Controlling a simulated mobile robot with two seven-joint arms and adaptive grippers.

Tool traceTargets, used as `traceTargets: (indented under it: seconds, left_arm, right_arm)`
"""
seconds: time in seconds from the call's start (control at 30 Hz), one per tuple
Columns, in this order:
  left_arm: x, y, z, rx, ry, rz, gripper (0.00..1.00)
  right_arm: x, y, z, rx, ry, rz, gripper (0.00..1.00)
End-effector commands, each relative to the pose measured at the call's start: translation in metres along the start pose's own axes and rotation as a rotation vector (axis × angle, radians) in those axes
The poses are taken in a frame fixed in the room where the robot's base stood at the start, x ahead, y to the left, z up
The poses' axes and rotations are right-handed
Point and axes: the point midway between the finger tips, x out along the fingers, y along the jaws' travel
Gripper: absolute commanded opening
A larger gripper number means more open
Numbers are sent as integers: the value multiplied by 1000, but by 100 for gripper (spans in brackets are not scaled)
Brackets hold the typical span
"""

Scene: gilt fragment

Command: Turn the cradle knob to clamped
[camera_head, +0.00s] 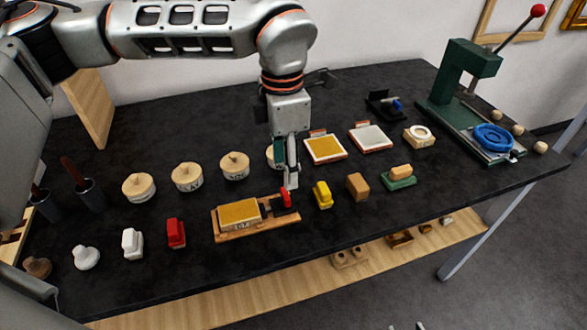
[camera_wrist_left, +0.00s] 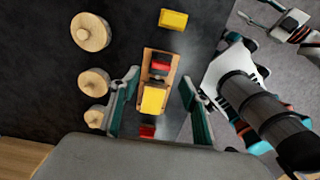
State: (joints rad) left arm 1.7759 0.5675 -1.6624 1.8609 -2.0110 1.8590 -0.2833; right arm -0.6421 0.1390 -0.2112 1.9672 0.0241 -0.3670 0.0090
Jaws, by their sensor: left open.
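The wooden cradle (camera_head: 258,226) lies near the front edge of the dark table, with a gilt block (camera_head: 239,213) on it. Its red knob (camera_head: 286,199) is at the right end, on a dark mount. My left gripper (camera_head: 290,184) points down just above the knob and partly hides it. In the left wrist view the open fingers stand apart on either side of the cradle (camera_wrist_left: 171,82), with the red knob (camera_wrist_left: 160,66) and gilt block (camera_wrist_left: 153,101) between them. I see no contact with the knob. Part of my right gripper (camera_wrist_left: 289,22) seems to show at that view's upper right.
A red block (camera_head: 176,233) stands left of the cradle and a yellow block (camera_head: 322,194) right of it. Several round wooden lidded pots (camera_head: 187,177) line up behind. A green press (camera_head: 466,80) stands at the far right. The table's front edge is close.

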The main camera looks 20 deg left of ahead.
Motion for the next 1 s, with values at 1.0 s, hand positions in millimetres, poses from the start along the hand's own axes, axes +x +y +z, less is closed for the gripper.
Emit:
traceTargets:
  seconds: [1.0]
  left_arm:
    - [78,0,0,0,1,0,41]
  right_arm:
    - [-2,-2,3,0,-6,-3,40]
